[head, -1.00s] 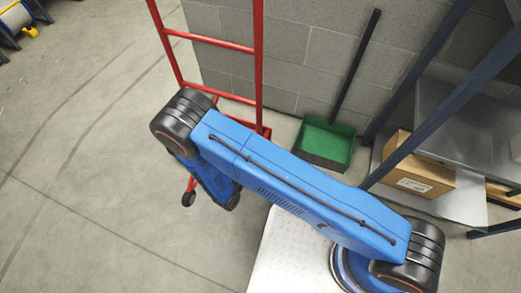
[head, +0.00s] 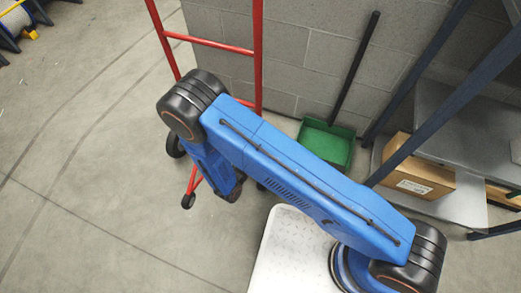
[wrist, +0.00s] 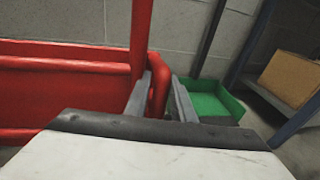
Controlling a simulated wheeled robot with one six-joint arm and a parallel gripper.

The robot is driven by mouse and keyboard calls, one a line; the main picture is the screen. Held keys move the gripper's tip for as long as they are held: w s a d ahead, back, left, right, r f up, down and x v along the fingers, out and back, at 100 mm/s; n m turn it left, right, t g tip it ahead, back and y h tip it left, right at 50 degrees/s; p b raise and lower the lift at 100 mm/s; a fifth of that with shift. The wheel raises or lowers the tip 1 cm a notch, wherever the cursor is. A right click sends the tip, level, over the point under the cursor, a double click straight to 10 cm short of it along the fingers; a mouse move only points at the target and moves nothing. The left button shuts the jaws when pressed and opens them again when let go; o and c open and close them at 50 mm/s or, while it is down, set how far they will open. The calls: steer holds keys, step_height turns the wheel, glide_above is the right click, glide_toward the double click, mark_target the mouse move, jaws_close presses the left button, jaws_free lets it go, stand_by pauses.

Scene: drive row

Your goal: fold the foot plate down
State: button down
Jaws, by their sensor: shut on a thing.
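The red hand truck (head: 258,60) stands upright by the block wall in the head view. Its lower part is mostly hidden behind my arm. In the wrist view a red panel with tubular edges (wrist: 60,90) fills the left; it looks like the foot plate, raised rather than flat on the floor. My gripper (wrist: 160,95) has one finger on each side of a bent red tube at the panel's right end and is shut on it. The gripper is hidden in the head view. I cannot tell the plate's exact angle.
A green dustpan (head: 327,145) with a long black handle stands against the wall, right of the hand truck. A shelf with a cardboard box (head: 418,168) is at the right. The hand truck's black wheel (head: 188,201) rests on the floor. Open floor lies to the left.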

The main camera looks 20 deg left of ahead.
steer(key=shift+w+d, duration=0.1)
steer(key=shift+d, duration=0.2)
steer(key=c, duration=1.6)
jaws_free()
steer(key=shift+r, duration=0.1)
steer(key=shift+w+a, duration=0.1)
steer(key=shift+a, duration=0.1)
